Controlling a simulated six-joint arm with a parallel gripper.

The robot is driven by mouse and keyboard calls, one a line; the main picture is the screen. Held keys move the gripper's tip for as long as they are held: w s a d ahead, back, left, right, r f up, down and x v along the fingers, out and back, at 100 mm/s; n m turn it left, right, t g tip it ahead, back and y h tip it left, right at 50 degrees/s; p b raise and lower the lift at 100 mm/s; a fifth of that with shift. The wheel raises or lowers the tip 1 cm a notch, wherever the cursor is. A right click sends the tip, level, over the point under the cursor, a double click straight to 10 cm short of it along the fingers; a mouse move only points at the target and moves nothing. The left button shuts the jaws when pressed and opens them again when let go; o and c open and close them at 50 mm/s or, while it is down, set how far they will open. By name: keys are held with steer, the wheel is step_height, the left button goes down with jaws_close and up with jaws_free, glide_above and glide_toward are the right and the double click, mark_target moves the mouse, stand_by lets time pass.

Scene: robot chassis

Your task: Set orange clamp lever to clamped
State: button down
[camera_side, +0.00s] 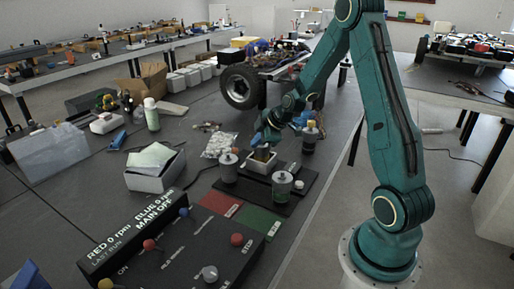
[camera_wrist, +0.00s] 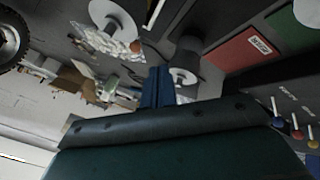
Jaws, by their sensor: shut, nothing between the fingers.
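My gripper (camera_side: 264,137) has blue fingers and hangs over a small pale open box (camera_side: 259,169) on a dark base plate in the side view. A tan piece (camera_side: 262,155) shows at the box's top, just below the fingertips; I cannot tell if they touch. In the wrist view the gripper's blue fingers (camera_wrist: 157,86) are together with nothing visible between them. I cannot clearly identify the orange clamp lever in either view.
Grey-lidded canisters (camera_side: 228,167) (camera_side: 282,187) stand close to the box. A dark bottle (camera_side: 310,136) stands behind it. Red (camera_side: 221,204) and green (camera_side: 257,220) mats lie in front. A control panel (camera_side: 180,250) with coloured knobs and a white bin (camera_side: 155,180) are nearer left.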

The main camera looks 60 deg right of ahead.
mark_target(236, 149)
steer(key=x, duration=0.9)
steer(key=shift+f, duration=0.15)
steer(key=shift+w+d+f, duration=0.15)
steer(key=shift+w+d, duration=0.3)
steer(key=shift+w, duration=0.3)
steer(key=shift+w+d+f, duration=0.1)
steer(key=shift+w+d, duration=0.7)
steer(key=shift+w, duration=0.1)
steer(key=shift+d, duration=0.1)
steer(key=shift+d+r+m+y, duration=0.2)
steer(key=shift+d+m+y, duration=0.05)
steer(key=shift+d+y, duration=0.35)
steer(key=shift+d+r+m+y, duration=0.25)
steer(key=shift+d+y, duration=0.2)
steer(key=shift+y, duration=0.25)
steer(key=shift+r, duration=0.85)
